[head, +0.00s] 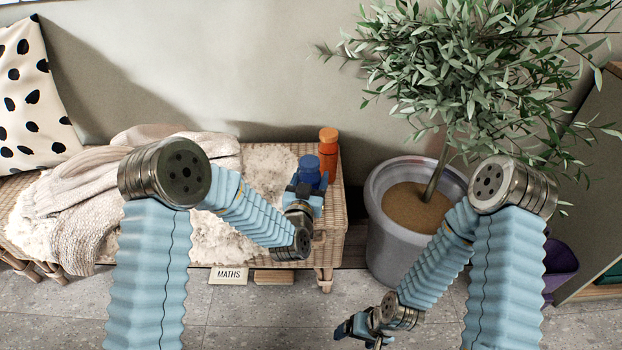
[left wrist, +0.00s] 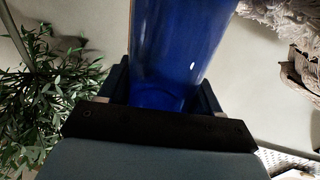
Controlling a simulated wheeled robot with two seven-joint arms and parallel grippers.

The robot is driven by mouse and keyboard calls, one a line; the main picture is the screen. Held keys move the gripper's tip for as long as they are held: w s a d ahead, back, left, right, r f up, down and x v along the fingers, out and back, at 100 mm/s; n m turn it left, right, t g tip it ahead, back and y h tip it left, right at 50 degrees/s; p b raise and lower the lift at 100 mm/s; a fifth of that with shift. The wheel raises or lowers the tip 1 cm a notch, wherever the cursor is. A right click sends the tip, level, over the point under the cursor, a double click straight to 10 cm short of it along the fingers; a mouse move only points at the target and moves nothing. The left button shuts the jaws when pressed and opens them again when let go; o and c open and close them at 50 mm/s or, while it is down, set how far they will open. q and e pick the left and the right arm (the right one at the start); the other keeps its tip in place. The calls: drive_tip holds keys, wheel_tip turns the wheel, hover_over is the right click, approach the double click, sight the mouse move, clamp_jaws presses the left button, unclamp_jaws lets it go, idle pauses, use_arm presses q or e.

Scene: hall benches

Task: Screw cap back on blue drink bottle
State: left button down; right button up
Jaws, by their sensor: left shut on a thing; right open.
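The blue drink bottle (head: 309,168) is at the right end of the wicker bench (head: 334,215), its blue top showing above my left gripper (head: 307,190). My left gripper is shut on the bottle. In the left wrist view, the blue bottle (left wrist: 180,45) fills the space between the two dark fingers of my left gripper (left wrist: 163,88). I cannot tell whether the bottle touches the bench or whether its blue top is a cap. No separate loose cap shows. My right gripper (head: 360,330) is open and empty, low over the floor at the bottom of the head view.
An orange bottle (head: 328,148) stands just behind and right of the blue one. A knitted blanket (head: 95,215) and a fluffy throw (head: 262,170) cover much of the bench. A potted tree (head: 385,225) stands to the right. A MATHS book (head: 229,276) lies below the bench front.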

use_arm(q)
drive_tip(key=shift+f+b, duration=0.2)
drive_tip(key=shift+b, duration=0.15)
drive_tip(key=shift+c, duration=1)
unclamp_jaws()
drive_tip(key=shift+r, duration=0.1)
drive_tip(key=shift+r+p, duration=0.15)
drive_tip(key=shift+p, duration=0.15)
drive_tip(key=shift+s, duration=0.15)
drive_tip(key=b+v, duration=0.1)
drive_tip(key=v, duration=1)
drive_tip(key=shift+s, duration=0.35)
drive_tip(key=shift+a, duration=0.15)
